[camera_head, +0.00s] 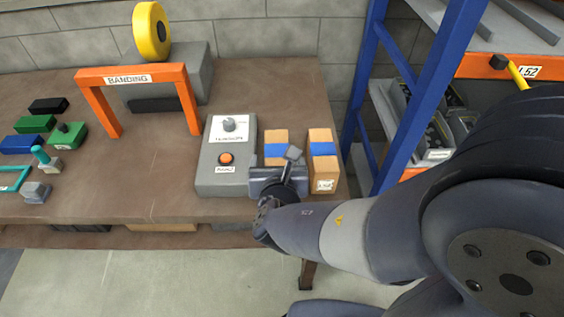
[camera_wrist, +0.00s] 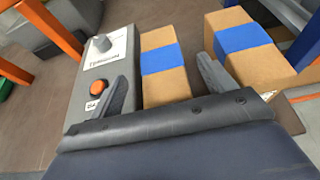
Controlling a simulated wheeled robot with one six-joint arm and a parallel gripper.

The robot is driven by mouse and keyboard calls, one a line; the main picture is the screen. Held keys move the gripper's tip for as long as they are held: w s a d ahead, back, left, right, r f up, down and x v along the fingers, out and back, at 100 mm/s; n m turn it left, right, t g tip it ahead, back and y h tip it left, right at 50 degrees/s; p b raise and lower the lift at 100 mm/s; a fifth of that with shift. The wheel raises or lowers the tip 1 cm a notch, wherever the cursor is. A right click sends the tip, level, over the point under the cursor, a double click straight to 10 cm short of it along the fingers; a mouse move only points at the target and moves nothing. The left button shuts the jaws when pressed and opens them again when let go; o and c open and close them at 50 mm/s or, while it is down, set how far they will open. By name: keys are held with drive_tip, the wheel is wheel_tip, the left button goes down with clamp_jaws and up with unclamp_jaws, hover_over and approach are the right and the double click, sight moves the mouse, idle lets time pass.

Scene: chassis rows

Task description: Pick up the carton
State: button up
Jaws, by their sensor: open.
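Two brown cartons with blue tape bands stand side by side on the brown bench. The left carton (camera_head: 276,137) is partly hidden by my gripper in the head view; it also shows in the wrist view (camera_wrist: 163,64). The right carton (camera_head: 321,145) carries a small white label on its front; it also shows in the wrist view (camera_wrist: 243,48). My gripper (camera_head: 279,168) is open and empty at the near side of the left carton. In the wrist view its two fingers (camera_wrist: 162,84) lie one to each side of the left carton's near end. I cannot tell whether they touch it.
A grey control box (camera_head: 226,157) with a knob and orange button stands close left of the cartons. An orange banding frame (camera_head: 133,76) is farther left. A blue rack post (camera_head: 368,60) rises close to the right. The bench's front edge is near my gripper.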

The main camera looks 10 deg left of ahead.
sight(277, 154)
drive_tip(key=x, duration=0.5)
drive_tip(key=shift+s+f, duration=0.15)
drive_tip(key=c, duration=1.4)
